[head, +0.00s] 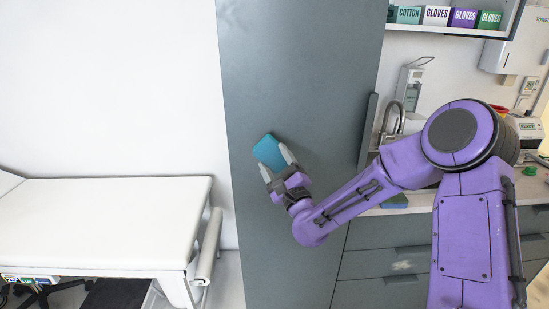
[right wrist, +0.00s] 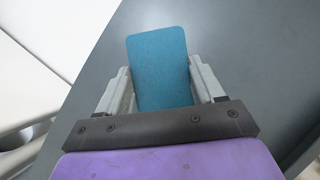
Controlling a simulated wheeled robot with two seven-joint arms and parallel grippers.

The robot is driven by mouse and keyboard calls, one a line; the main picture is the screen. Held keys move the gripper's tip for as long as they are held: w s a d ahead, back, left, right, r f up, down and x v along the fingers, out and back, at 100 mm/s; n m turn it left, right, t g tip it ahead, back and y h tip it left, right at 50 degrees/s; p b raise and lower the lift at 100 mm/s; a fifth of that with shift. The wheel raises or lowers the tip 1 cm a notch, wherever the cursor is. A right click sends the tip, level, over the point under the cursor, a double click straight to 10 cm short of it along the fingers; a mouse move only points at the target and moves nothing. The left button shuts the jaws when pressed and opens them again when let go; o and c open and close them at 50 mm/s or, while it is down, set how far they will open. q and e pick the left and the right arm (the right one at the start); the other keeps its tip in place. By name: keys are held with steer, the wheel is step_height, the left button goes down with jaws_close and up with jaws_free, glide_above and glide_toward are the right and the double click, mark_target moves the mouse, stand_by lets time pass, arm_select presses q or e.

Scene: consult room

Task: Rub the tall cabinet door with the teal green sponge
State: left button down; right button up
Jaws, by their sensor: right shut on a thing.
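The tall cabinet door (head: 295,75) is a flat grey-blue panel in the middle of the head view, and it fills much of the right wrist view (right wrist: 255,50). The teal green sponge (head: 268,151) is in front of the door's left part. My right gripper (head: 275,164) is shut on it, one finger on each side, as the right wrist view also shows with the sponge (right wrist: 160,68) tilted slightly. The sponge's far end is at or very close to the door; I cannot tell whether it touches. My left gripper is not in view.
A white examination couch (head: 100,215) stands at the left. At the right are a counter with a tap (head: 392,122), a blue item (head: 395,201) on its edge, drawers below and a shelf of glove boxes (head: 463,17). A paper roll (head: 206,247) hangs at the couch's end.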

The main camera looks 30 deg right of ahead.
steer(key=shift+s+a, duration=0.35)
steer(key=shift+s, duration=0.1)
steer(key=s, duration=0.1)
steer(key=s+a, duration=0.1)
steer(key=shift+s+a+b, duration=0.3)
steer(key=shift+s+b, duration=0.05)
